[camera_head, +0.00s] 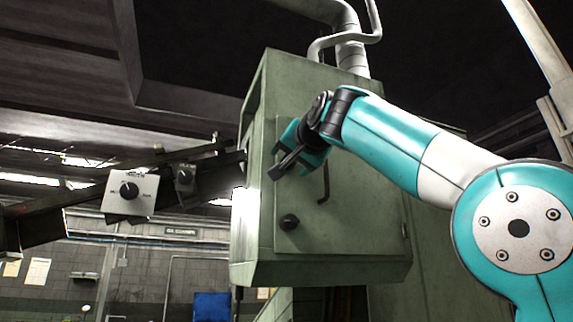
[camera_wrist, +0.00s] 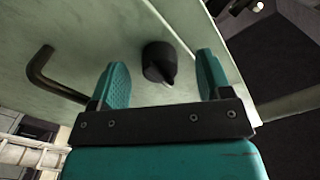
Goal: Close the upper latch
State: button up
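The green cabinet door (camera_head: 340,225) looks shut on the cabinet. The upper latch is a black knob (camera_wrist: 158,62) on the door face in the wrist view. Its pointed end is toward the lower right of that picture. In the head view it is hidden behind my gripper (camera_head: 284,160). A similar black lower latch (camera_head: 289,222) shows below. My gripper (camera_wrist: 162,62) is open. Its two teal fingers are on either side of the upper latch in the picture, and I see no contact. The bent door handle (camera_head: 324,184) is also in the wrist view (camera_wrist: 50,76), left of the knob.
A dark slanted arm with a white dial plate (camera_head: 130,192) and a smaller black dial (camera_head: 185,174) is left of the cabinet. A pipe (camera_head: 350,50) rises from the cabinet top. A blue panel (camera_head: 211,306) is low in the background.

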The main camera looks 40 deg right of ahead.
grip_shut()
jog(key=n+p, duration=0.1)
jog(key=n, duration=1)
jog(key=shift+o, duration=0.4)
grip_release()
jog(key=v, duration=0.8)
